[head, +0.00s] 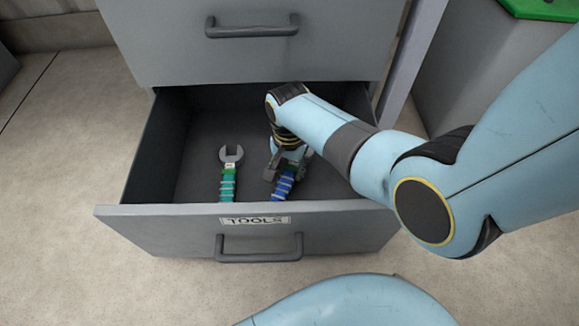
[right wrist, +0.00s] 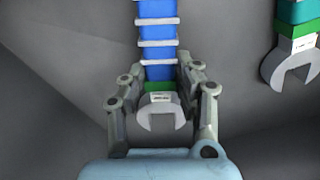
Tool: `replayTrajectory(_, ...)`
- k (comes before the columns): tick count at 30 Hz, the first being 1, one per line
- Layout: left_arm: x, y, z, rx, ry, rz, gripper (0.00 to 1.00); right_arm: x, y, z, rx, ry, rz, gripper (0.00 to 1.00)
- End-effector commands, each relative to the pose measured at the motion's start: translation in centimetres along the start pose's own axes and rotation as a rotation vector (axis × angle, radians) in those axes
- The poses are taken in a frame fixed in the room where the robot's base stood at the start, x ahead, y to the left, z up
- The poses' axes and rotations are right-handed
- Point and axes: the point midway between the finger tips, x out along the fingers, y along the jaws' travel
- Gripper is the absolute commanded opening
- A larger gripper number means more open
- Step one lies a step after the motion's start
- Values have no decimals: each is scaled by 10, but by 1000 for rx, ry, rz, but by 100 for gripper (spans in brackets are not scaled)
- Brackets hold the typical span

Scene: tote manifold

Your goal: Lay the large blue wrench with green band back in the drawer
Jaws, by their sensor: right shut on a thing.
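The large blue wrench with green band (head: 284,184) is inside the open drawer (head: 160,228) in the head view, its handle pointing toward the drawer front. My right gripper (head: 286,166) is over it, reaching down into the drawer. In the right wrist view the gripper (right wrist: 161,82) has a finger on each side of the blue wrench (right wrist: 158,45), shut on it near the green band, with the grey open jaw toward the wrist. I cannot tell whether the wrench touches the drawer floor. My left gripper is not in view.
A teal wrench with a green band (head: 229,175) lies in the drawer to the left of the blue one; its jaw also shows in the right wrist view (right wrist: 282,68). A closed drawer (head: 170,45) is above. A grey box with a green top (head: 545,8) stands at right.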

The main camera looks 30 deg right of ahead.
Motion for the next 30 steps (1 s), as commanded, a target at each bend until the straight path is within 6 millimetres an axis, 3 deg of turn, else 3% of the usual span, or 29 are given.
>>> replayTrajectory(13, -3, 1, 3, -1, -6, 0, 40, 9, 0, 0, 0, 1, -1, 0)
replayTrajectory(14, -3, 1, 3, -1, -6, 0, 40, 9, 0, -1, 0, 1, -1, 33)
replayTrajectory(19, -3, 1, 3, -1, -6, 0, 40, 9, 0, 0, 0, 1, -1, 56)
replayTrajectory(30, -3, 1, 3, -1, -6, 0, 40, 5, 0, 0, 0, 1, -1, 58)
